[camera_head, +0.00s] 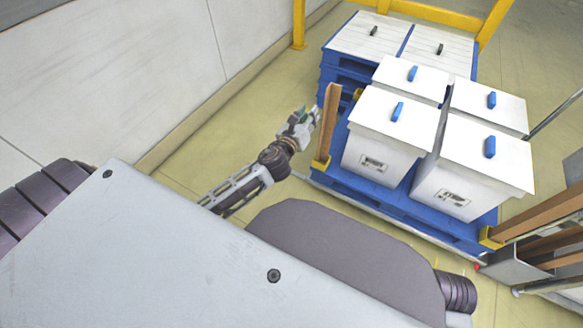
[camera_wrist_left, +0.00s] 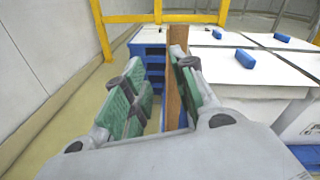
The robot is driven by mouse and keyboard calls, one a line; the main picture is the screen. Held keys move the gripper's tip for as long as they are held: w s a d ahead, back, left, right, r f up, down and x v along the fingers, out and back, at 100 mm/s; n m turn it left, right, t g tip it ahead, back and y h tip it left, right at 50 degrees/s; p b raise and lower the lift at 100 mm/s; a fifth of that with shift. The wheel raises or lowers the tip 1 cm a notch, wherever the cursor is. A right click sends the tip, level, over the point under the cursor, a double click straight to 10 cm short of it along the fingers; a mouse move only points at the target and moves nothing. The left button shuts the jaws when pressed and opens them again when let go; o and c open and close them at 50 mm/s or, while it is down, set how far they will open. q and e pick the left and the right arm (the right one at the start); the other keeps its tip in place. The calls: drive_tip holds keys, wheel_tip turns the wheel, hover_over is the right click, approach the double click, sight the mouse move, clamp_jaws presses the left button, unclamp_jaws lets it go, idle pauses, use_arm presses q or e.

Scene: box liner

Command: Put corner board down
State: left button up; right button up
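A brown corner board (camera_head: 328,122) stands upright at the near left corner of the blue pallet (camera_head: 395,205), beside a white box (camera_head: 365,160). Its foot is in a yellow corner piece (camera_head: 320,163). My left gripper (camera_head: 304,122) is just left of the board, at about mid height. In the left wrist view, its green-padded fingers (camera_wrist_left: 155,98) are spread apart. The board (camera_wrist_left: 176,95) shows close to the right finger, which hides part of it. I cannot tell whether they touch. My right gripper is out of view.
Several white lidded boxes with blue handles fill the pallet. A second blue pallet with white lids (camera_head: 370,35) stands behind, near a yellow frame (camera_head: 435,12). More brown boards (camera_head: 545,212) are at the right edge. Floor is clear left of the pallet, up to the wall (camera_head: 120,75).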

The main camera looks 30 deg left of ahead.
use_arm(q)
drive_tip(key=s+f+n+g+y, duration=0.1)
drive_tip(key=s+f+n+g, duration=0.6)
drive_tip(key=s+f+n, duration=0.75)
drive_tip(key=s+d+n+g+h, duration=0.3)
drive_tip(key=s+d+n+g, duration=0.3)
drive_tip(key=s+n, duration=0.7)
drive_tip(key=shift+s+d+f+n+h, duration=0.15)
drive_tip(key=shift+d+n+h, duration=0.25)
drive_tip(key=shift+d+n, duration=0.65)
drive_tip(key=shift+a, duration=0.1)
